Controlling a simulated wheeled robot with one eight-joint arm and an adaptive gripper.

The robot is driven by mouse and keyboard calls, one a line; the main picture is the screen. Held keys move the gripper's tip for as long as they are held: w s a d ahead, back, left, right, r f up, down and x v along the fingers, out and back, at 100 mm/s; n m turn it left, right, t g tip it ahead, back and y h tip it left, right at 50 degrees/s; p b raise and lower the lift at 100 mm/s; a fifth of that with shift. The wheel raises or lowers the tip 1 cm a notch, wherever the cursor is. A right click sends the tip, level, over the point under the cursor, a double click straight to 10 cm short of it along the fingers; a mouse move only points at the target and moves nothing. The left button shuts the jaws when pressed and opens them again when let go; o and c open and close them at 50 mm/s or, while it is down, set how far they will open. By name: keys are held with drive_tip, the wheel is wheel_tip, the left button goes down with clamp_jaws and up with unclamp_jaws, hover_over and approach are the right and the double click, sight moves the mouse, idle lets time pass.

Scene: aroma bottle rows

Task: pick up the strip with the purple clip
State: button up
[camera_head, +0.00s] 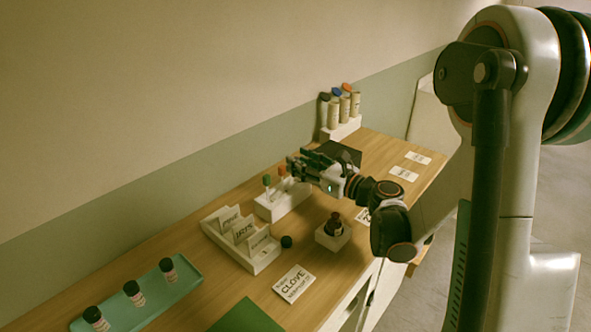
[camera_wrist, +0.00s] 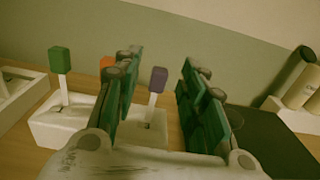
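The strip with the purple clip (camera_wrist: 158,79) stands upright in a white holder (camera_wrist: 62,126) in the wrist view. It shows between my two fingers, nearer the left one, and beyond them. My gripper (camera_wrist: 165,85) is open and empty. A strip with a green clip (camera_wrist: 60,60) stands at the left of the same holder. An orange clip (camera_wrist: 106,63) is mostly hidden behind my left finger. In the head view my gripper (camera_head: 303,164) is at the right end of the holder (camera_head: 268,213), and the purple clip is hidden there.
A white rack with several capped bottles (camera_head: 354,104) stands behind, beside a dark mat (camera_head: 350,150). A card holder (camera_head: 255,265), a bottle (camera_head: 334,224) in a white block, and a black cap (camera_head: 286,242) are in front. A teal tray (camera_head: 153,304) lies left.

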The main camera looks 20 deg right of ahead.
drive_tip(key=shift+x, duration=1.2)
drive_tip(key=c, duration=0.8)
drive_tip(key=shift+r, duration=0.1)
